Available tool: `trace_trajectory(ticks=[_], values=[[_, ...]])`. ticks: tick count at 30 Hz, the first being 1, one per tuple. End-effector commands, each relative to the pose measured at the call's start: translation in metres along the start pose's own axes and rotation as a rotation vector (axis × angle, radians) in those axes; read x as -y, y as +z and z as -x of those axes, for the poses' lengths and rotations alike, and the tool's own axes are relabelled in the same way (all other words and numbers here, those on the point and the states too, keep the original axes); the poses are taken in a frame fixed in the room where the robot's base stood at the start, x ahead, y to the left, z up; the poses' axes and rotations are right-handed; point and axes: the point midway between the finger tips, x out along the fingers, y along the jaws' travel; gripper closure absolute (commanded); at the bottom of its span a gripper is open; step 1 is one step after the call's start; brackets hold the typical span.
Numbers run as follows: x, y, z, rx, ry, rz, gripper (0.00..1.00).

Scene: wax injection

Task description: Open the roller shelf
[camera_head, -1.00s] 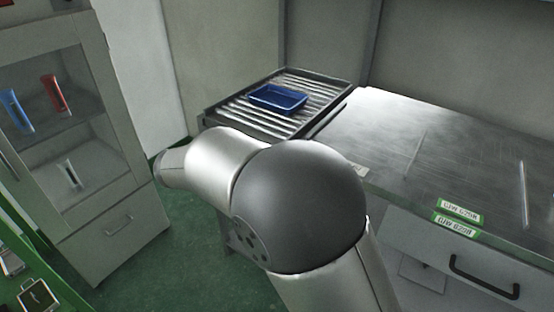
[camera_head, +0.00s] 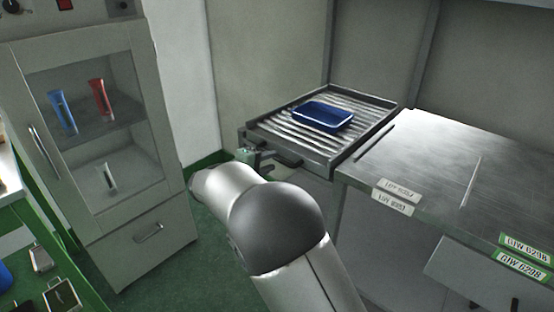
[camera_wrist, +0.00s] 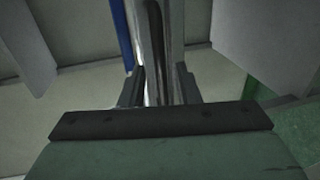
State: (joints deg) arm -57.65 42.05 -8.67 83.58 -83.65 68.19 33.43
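The roller shelf (camera_head: 262,131) is a dark-framed tray of metal rollers beyond my arm in the head view. A blue bin (camera_head: 323,117) sits on its rollers. A short dark bar (camera_head: 284,158), perhaps a handle, shows at its front edge. My gripper (camera_head: 258,162) is at the shelf's front left corner, partly hidden by my wrist. In the wrist view my gripper's fingers (camera_wrist: 159,88) stand apart, with a shiny metal strip (camera_wrist: 150,40) running between or beyond them. I cannot tell whether they touch it. A blue strip (camera_wrist: 122,35) shows beside it.
A metal worktable (camera_head: 430,165) with labels and drawers stands right of the shelf. A grey cabinet (camera_head: 150,205) with a window and blue and red tubes stands at left. Green floor (camera_head: 190,262) is open between cabinet and arm.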

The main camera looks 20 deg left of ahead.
Motion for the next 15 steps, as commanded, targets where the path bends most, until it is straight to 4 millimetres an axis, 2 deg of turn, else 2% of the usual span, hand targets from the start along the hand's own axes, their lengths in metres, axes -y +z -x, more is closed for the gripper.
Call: trace_trajectory(ticks=[1, 6, 15], values=[[0.0, 0.001, -0.01, 0.002, 0.0, -0.001, 0.71], [0.0, 0.0, -0.031, 0.001, 0.0, 0.0, 0.71], [0.0, 0.0, -0.04, -0.001, 0.0, -0.001, 0.71]])
